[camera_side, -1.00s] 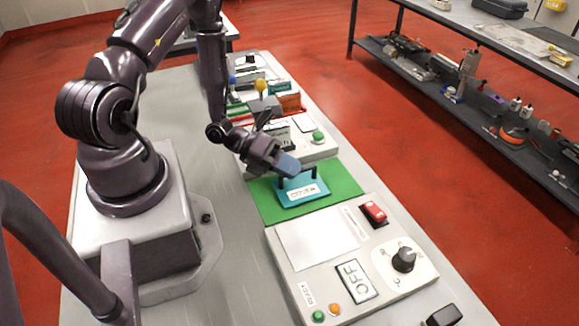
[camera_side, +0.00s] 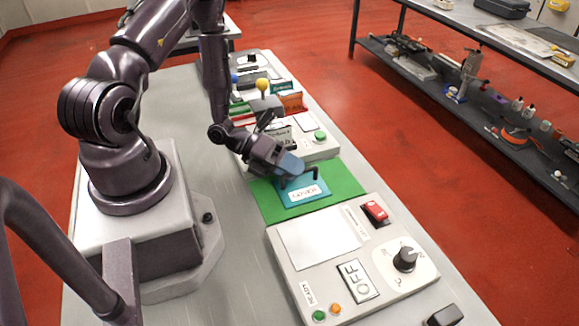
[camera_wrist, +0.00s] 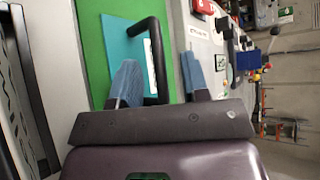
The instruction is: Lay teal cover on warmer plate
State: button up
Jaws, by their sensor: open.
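The teal cover (camera_side: 303,192) lies on the green mat (camera_side: 343,180), with a white label and a black handle on top. It also shows in the wrist view (camera_wrist: 118,50), where its black handle (camera_wrist: 158,62) stands up. My gripper (camera_side: 288,167) is low over the left end of the cover. In the wrist view my gripper (camera_wrist: 158,80) has its blue fingers apart, with part of the handle between them and nothing seen gripped. The warmer plate seems to be the pale flat panel (camera_side: 317,238) on the grey unit, in front of the mat; its top is bare.
The grey unit carries a red switch (camera_side: 375,212), a black knob (camera_side: 404,259), an OFF display (camera_side: 353,279) and small green and orange buttons.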

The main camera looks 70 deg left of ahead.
jog(key=v, duration=1.3)
